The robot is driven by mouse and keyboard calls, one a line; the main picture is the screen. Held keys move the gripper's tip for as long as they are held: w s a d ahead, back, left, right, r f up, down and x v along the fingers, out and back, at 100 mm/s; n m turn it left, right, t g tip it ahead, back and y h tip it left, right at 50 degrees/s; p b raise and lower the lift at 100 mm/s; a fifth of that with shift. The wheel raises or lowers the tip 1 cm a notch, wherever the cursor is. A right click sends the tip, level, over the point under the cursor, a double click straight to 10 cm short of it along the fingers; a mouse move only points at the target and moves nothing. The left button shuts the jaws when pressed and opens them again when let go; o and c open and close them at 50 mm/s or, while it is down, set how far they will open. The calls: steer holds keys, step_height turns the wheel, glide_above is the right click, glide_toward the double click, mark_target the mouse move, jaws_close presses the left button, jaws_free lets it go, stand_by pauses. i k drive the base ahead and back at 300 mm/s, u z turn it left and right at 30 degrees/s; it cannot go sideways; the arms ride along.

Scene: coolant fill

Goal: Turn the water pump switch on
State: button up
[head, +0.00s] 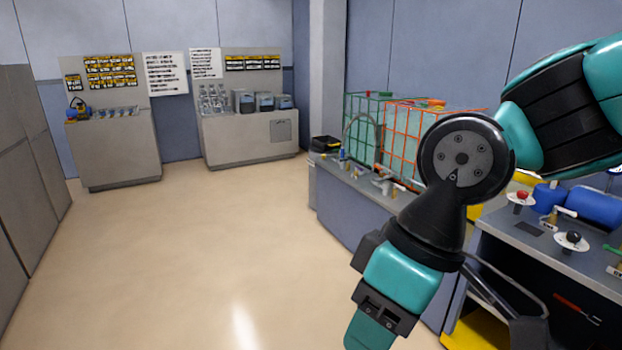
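The bench at the right (503,235) carries switch-like controls. One has a red knob (522,195) on a white disc and another has a black knob (573,236) on a white disc. I cannot tell which of them is the water pump switch, and their labels and settings are too small to read. My gripper (372,332) hangs at the bottom of the view, left of both knobs and apart from them. The bottom edge cuts off its lower end, so its opening does not show. My arm hides part of the bench behind it.
Blue tanks (592,207) lie behind the knobs. A bench with taps (382,186) and caged containers (369,120) stands beyond my arm. Two grey counters (118,155) (250,140) stand at the far wall. The floor (190,250) at the left and middle is clear.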

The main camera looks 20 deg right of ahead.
mark_target(573, 236)
steer(key=z, duration=1.1)
steer(key=i, duration=1.05)
steer(key=z, duration=1)
